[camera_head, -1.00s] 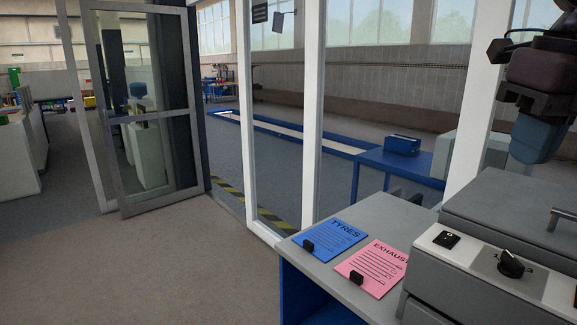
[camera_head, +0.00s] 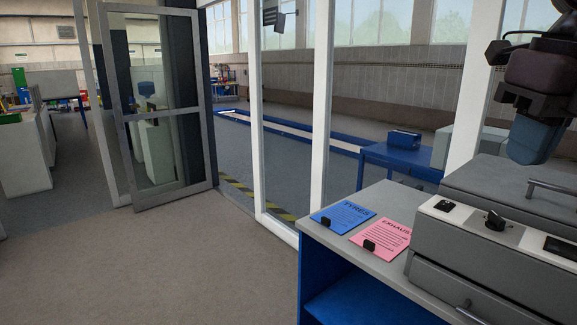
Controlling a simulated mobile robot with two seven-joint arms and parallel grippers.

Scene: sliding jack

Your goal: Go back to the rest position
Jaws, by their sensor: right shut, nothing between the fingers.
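My right gripper (camera_head: 514,96) is at the upper right, dark and partly hidden against my own arm parts. It is shut and empty, in the air above the grey machine (camera_head: 490,235) on the counter, and touches nothing that I can see. My left gripper is not in view.
A grey counter with a blue base (camera_head: 325,275) stands at the lower right. It bears a blue TYRES card (camera_head: 343,216) and a pink EXHAUST card (camera_head: 381,240). A glazed door (camera_head: 160,110) stands open at the left. The floor (camera_head: 170,265) at centre left is clear.

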